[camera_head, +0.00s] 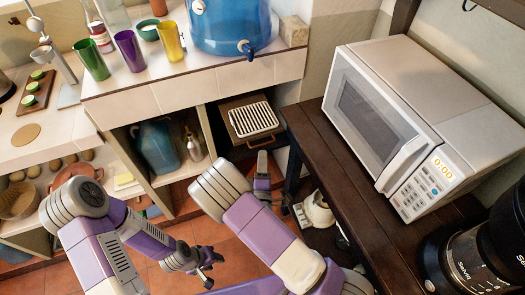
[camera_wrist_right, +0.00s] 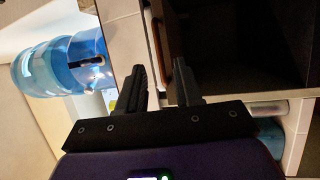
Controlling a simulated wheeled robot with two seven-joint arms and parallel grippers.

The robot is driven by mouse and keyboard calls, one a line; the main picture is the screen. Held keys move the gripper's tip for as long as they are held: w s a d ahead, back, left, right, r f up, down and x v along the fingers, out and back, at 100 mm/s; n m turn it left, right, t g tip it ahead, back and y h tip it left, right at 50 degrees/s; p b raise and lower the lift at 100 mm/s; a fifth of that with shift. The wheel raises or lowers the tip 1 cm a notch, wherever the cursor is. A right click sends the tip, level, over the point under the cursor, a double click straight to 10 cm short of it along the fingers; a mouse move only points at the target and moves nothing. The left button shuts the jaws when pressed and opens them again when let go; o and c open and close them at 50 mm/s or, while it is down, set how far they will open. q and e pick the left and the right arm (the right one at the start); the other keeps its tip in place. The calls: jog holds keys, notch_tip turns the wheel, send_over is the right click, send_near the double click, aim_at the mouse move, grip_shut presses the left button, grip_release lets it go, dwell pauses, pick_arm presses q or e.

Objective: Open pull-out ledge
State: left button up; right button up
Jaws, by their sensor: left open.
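The pull-out ledge (camera_head: 228,103) is a dark brown board in the cabinet bay under the white counter, with a brown handle (camera_head: 262,141) on its front. A white slatted rack (camera_head: 253,119) lies on it. My right gripper (camera_head: 262,160) is just below and in front of the handle in the head view. In the right wrist view its two dark fingers (camera_wrist_right: 163,88) are apart, close to the dark ledge (camera_wrist_right: 240,45) and its brown front edge. I cannot tell whether they touch the handle. My left gripper (camera_head: 208,268) is open and empty, low over the tiled floor.
A dark wooden table (camera_head: 335,150) with a white microwave (camera_head: 400,110) stands close on the right. A blue water jug (camera_head: 157,148) and a bottle (camera_head: 192,145) fill the bay to the left. A blue dispenser (camera_head: 228,25) and cups stand on the counter above.

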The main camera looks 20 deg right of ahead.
jog(key=shift+v, duration=1.75)
jog(key=s+d+f+m+g+y+p, duration=0.1)
jog(key=s+d+f+m+g, duration=0.1)
jog(key=f+m+g, duration=0.4)
jog(key=s+d+f+m+g+y+p, duration=0.1)
jog(key=s+d+f+m+g, duration=0.2)
jog(key=f, duration=0.6)
jog(key=s+a+m+g+y+p, duration=0.1)
jog(key=s+a+m+g+y, duration=0.2)
jog(key=s, duration=0.3)
jog(key=s+a+f+m+g+y+p, duration=0.1)
jog(key=s+a+m+g+y, duration=0.3)
jog(key=s+g, duration=0.2)
jog(key=shift+s+a+f+m+y, duration=0.3)
jog(key=shift+s+a, duration=0.05)
jog(key=shift+s, duration=0.25)
jog(key=shift+o, duration=0.7)
jog(key=shift+s, duration=0.1)
